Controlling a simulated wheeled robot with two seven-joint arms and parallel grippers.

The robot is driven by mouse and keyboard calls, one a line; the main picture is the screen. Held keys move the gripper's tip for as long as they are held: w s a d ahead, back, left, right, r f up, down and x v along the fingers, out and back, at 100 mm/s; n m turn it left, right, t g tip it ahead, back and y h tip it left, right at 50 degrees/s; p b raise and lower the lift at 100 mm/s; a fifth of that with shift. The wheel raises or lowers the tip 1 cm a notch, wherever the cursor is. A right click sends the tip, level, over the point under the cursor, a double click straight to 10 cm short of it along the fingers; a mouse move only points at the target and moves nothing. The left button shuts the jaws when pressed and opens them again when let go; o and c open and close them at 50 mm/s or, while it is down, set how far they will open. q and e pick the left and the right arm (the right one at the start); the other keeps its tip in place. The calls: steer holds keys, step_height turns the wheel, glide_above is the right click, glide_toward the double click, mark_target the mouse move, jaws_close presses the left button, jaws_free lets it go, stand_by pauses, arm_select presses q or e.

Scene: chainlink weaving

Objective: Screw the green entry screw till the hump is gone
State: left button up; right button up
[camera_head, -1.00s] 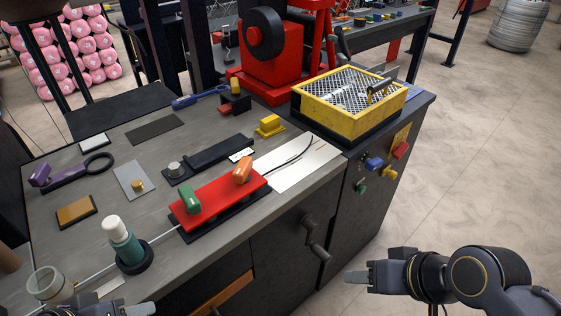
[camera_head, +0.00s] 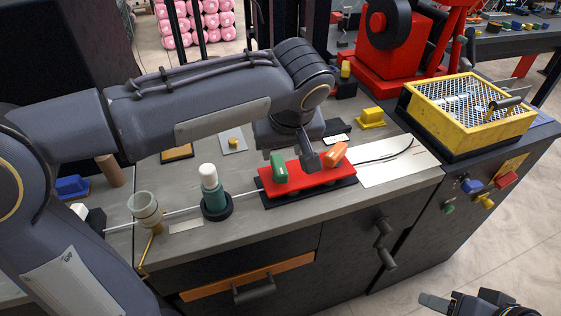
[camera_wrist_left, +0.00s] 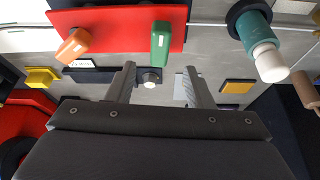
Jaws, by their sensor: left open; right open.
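The green entry screw (camera_head: 279,168) stands on the left part of the red block (camera_head: 306,180); an orange screw (camera_head: 335,153) stands on its right part. My left gripper (camera_head: 309,157) hangs over the bench behind the red block, with its fingers partly hidden. In the left wrist view my left gripper (camera_wrist_left: 160,68) is open and empty. There the green screw (camera_wrist_left: 160,42) shows just beyond the fingertips, centred between them, with no visible contact. I cannot make out a hump. My right gripper (camera_head: 434,300) is at the lower right, away from the bench, cut off by the frame edge.
A teal bottle with a white cap (camera_head: 212,190) and a pale cup (camera_head: 147,207) stand left of the red block. A yellow mesh tray (camera_head: 468,115) is at the right. A yellow block (camera_head: 371,117) and a small knob (camera_wrist_left: 150,80) lie behind the red block.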

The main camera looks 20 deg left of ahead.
mark_target(279, 164)
arm_select(q)
steer(key=x, duration=0.7)
steer(key=shift+w+a+f, duration=0.1)
steer(key=shift+w+f, duration=0.1)
steer(key=shift+f, duration=0.1)
